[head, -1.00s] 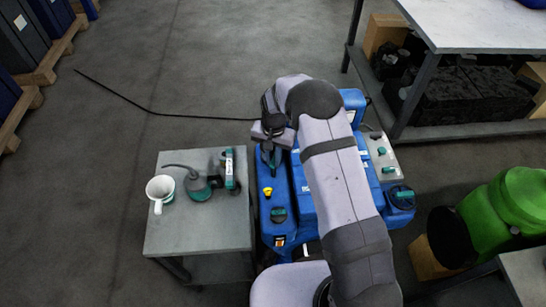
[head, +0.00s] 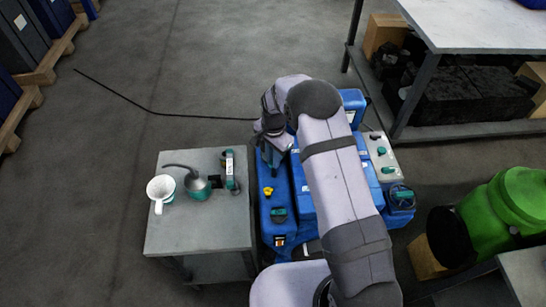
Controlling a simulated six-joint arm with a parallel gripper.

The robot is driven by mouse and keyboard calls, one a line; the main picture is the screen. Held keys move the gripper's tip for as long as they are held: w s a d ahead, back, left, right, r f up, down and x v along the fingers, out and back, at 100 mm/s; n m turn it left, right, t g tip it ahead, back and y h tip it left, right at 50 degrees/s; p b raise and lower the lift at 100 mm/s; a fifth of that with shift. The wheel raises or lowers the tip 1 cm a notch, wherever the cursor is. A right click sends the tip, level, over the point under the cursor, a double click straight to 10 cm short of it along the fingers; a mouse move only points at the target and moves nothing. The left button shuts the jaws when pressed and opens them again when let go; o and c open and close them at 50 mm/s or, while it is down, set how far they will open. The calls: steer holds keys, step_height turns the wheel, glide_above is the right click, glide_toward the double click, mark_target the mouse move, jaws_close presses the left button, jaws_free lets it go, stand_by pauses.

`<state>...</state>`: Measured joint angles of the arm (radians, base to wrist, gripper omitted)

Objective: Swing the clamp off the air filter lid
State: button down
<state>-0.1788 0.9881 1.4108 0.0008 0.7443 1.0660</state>
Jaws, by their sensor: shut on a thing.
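The blue diesel unit (head: 278,232) stands below my arm at the middle of the head view. My gripper (head: 272,154) points down at its far left corner. It is shut on a small teal part (head: 271,160), which looks like the clamp's handle; the fingers hide most of it. The air filter lid cannot be clearly made out under my gripper and arm. A yellow cap (head: 268,191) and a dark teal-marked cap (head: 279,215) sit on the unit's left blue part, nearer than my gripper.
A grey side table (head: 197,235) at left holds a white funnel-like cup (head: 160,189), an oil can (head: 197,186) and a teal-and-black tool (head: 229,170). A green drum (head: 507,200) and a workbench (head: 490,25) stand at right. Open floor lies beyond.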

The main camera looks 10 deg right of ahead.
steer(key=m, duration=0.3)
steer(key=shift+w+d+r+m, duration=0.1)
steer(key=shift+w+m, duration=0.1)
steer(key=shift+m, duration=0.5)
steer(key=m, duration=0.3)
steer(key=shift+w, duration=0.1)
steer(key=c, duration=2.1)
jaws_free()
steer(key=o, duration=0.4)
